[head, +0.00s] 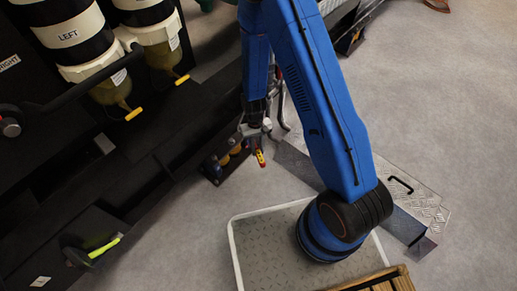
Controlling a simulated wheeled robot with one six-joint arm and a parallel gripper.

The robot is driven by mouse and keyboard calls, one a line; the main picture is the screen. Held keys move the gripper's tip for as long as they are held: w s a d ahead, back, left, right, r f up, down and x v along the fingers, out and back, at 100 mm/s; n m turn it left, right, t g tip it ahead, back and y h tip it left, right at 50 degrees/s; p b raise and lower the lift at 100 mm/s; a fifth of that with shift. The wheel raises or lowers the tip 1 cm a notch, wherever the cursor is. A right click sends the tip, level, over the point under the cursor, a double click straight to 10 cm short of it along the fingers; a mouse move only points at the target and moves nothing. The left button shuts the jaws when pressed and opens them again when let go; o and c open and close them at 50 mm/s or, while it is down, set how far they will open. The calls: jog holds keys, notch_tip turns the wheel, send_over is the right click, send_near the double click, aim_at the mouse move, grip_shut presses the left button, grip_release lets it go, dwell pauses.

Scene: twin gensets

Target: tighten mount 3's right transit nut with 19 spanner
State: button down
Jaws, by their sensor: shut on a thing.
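My gripper (256,131) is at the lower end of my blue arm, in the middle of the head view. It is shut on a slim tool with a red and yellow end (260,158), seemingly the spanner; its size mark cannot be read. Just left of and below the gripper is a dark mount (213,173) with brass-coloured and blue parts, at the edge of the black genset frame. The mount's number and its right transit nut cannot be made out. Whether the tool touches a nut cannot be told.
A green-handled hammer (103,248) lies at lower left. A light-rimmed tray (234,255) and a wooden slatted item (385,283) are at the bottom. A tread-plate cover (420,200) lies at right. Grey floor is clear further right.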

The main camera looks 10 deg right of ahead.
jog(key=shift+a+m, duration=0.8)
jog(key=shift+a, duration=0.4)
jog(key=shift+w+a+m+y, duration=0.15)
jog(key=shift+a+m+y, duration=0.25)
jog(key=shift+a+m, duration=0.7)
jog(key=shift+a, duration=0.15)
jog(key=shift+a, duration=0.1)
jog(key=shift+w+a+m, duration=0.2)
jog(key=shift+a+m, duration=0.15)
jog(key=shift+a, duration=0.2)
jog(key=shift+w+a+m, duration=0.15)
jog(key=shift+a+m, duration=0.2)
jog(key=shift+a, duration=0.2)
